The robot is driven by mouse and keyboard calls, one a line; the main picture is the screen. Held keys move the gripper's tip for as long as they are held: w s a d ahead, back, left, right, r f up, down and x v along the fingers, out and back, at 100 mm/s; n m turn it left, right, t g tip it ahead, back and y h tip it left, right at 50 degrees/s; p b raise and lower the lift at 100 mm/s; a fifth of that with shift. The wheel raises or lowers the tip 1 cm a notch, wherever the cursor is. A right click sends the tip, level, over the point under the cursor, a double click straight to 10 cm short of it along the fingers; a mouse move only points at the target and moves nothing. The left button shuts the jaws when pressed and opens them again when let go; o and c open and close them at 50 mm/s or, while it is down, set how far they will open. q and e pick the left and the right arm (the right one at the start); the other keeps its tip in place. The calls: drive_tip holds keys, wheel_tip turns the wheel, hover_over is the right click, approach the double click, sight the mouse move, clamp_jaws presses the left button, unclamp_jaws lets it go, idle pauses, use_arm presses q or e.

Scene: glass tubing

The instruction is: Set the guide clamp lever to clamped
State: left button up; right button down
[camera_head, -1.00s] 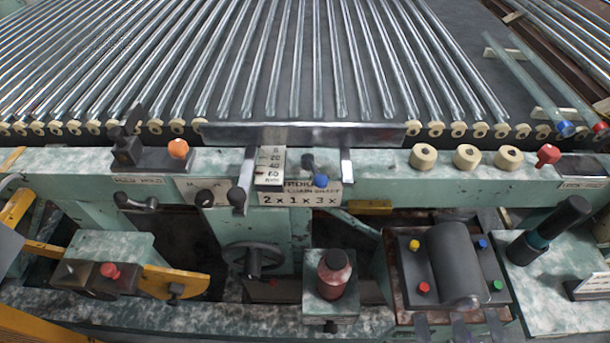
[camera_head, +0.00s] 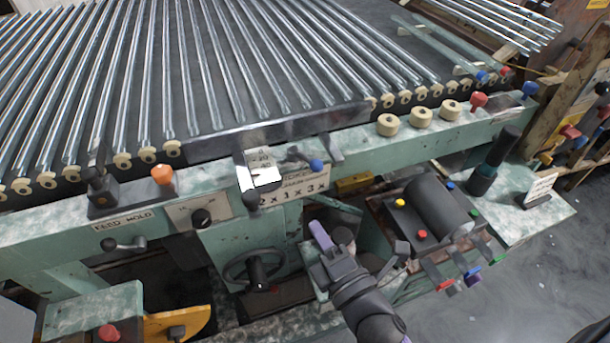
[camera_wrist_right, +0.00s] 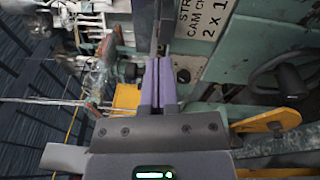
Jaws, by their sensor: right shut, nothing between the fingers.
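No label in view reads guide clamp, so I cannot tell for certain which lever it is. A small lever with a blue knob (camera_head: 316,165) sits on the green rail above the "2 x 1 x 3 x" sign (camera_head: 295,187). An orange-knobbed control (camera_head: 162,174) stands further left on the rail. My right gripper (camera_head: 321,236) is below and in front of the sign, apart from the blue knob. In the right wrist view its purple fingers (camera_wrist_right: 159,82) are together and empty, with part of the sign (camera_wrist_right: 207,35) to the right. My left gripper is not in view.
A dark handwheel (camera_head: 256,272) is left of my right gripper. A control box with a dark cylinder (camera_head: 440,207) and coloured buttons is to its right. Cream rollers (camera_head: 420,117) and a red knob (camera_head: 478,101) stand along the rail. Glass tubes cover the bed behind.

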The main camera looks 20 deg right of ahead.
approach(304, 159)
drive_tip(key=w+a, duration=0.5)
drive_tip(key=a, duration=0.1)
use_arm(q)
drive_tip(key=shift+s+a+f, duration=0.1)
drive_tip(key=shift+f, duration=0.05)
use_arm(e)
drive_tip(key=d, duration=0.2)
drive_tip(key=w+d, duration=0.1)
drive_tip(key=d, duration=0.1)
drive_tip(key=shift+d+r+y, duration=0.1)
drive_tip(key=shift+y, duration=0.2)
